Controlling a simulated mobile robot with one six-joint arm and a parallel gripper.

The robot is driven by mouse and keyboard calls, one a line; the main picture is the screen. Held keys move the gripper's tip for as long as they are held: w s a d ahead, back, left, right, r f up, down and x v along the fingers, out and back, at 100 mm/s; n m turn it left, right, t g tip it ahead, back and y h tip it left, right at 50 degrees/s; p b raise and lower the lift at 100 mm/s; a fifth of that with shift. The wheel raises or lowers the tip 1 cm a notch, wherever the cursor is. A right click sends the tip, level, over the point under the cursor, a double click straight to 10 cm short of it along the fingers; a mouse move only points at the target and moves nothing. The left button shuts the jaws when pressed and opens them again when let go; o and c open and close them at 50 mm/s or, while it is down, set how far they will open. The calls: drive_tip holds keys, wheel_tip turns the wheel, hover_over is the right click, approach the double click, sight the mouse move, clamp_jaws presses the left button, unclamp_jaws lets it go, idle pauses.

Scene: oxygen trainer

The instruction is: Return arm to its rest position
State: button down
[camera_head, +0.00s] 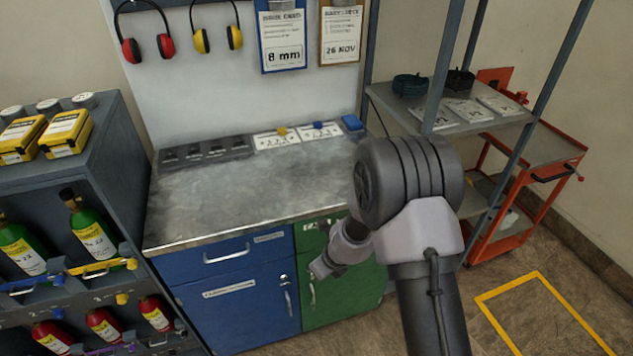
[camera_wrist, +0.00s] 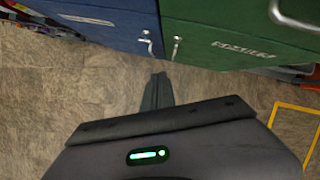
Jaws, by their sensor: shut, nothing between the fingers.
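My arm stands at the right of centre in the head view, in front of the workbench (camera_head: 240,195). My gripper (camera_head: 318,270) is low in front of the bench's green door and apart from it, as far as I can tell. In the wrist view my gripper (camera_wrist: 157,88) points over the floor toward the cabinet fronts. Its fingers are shut together with nothing between them.
A bottle rack (camera_head: 125,180) stands at left. The bench has a blue cabinet (camera_head: 235,305) and green cabinet (camera_head: 345,290) with handles. A shelf unit (camera_head: 470,120) and red cart (camera_head: 555,150) stand at right. A yellow floor outline (camera_head: 540,280) encloses bare floor.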

drive_tip(key=s+r+n+t+y, duration=0.1)
drive_tip(key=s+r+n, duration=0.3)
drive_tip(key=r, duration=0.8)
drive_tip(key=s+r+n+t+y, duration=0.1)
drive_tip(key=r+n, duration=0.5)
drive_tip(key=r, duration=0.7)
drive_tip(key=s+d+r+n+h, duration=0.1)
drive_tip(key=s+d+r+n, duration=0.2)
drive_tip(key=s, duration=0.4)
drive_tip(key=s+d+r+n+h, duration=0.1)
drive_tip(key=s+d+r+n, duration=0.1)
drive_tip(key=s+n, duration=0.3)
drive_tip(key=s+d+r+n+h, duration=0.1)
drive_tip(key=s+d+r+n, duration=0.2)
drive_tip(key=s, duration=0.7)
drive_tip(key=shift+d+r+n, duration=0.35)
drive_tip(key=shift+r+n, duration=0.1)
drive_tip(key=shift+n, duration=0.55)
drive_tip(key=c, duration=2.1)
unclamp_jaws()
